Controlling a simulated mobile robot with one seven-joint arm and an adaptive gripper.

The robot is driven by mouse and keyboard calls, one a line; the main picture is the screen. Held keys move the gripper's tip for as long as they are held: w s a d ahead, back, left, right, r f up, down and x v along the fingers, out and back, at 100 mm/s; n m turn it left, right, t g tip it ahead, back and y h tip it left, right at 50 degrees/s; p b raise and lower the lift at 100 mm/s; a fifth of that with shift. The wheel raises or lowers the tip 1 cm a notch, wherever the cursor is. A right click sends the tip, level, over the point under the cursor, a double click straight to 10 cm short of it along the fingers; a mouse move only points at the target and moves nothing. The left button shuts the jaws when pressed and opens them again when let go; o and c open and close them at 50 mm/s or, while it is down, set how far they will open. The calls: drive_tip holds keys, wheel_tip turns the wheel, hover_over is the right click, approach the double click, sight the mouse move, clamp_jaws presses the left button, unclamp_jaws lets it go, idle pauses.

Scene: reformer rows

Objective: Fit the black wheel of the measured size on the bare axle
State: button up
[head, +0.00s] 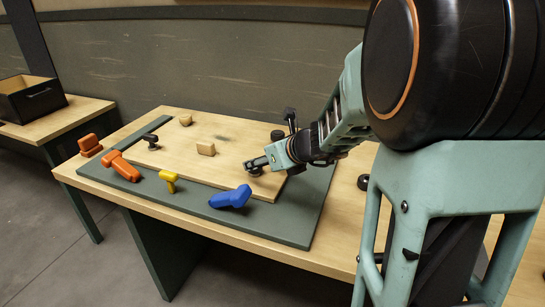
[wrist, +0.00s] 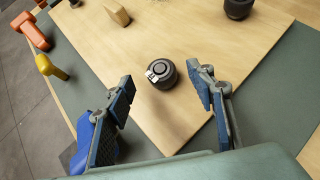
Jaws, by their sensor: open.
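A round black wheel-like piece (wrist: 161,74) with a small pale metal part on its top lies on the wooden board in the wrist view. It also shows below my gripper in the head view (head: 255,171). My gripper (wrist: 166,83) is open, its two blue-padded fingers on either side of this piece, with gaps to both. A dark cylinder (wrist: 238,8) stands near the board's back right corner, also in the head view (head: 277,135). Another black wheel-like piece (head: 363,182) lies on the table right of the mat. I cannot make out a bare axle.
The wooden board (head: 180,170) lies on a green mat (head: 290,225). A black knobbed piece (head: 150,138) and tan blocks (head: 206,149) stand on it. Orange (head: 122,168), yellow (head: 169,180) and blue (head: 231,197) pieces line the front. A dark box (head: 32,99) sits on another table.

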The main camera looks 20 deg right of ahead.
drive_tip(key=v, duration=0.6)
drive_tip(key=shift+s+r, duration=0.25)
drive_tip(key=shift+s, duration=0.1)
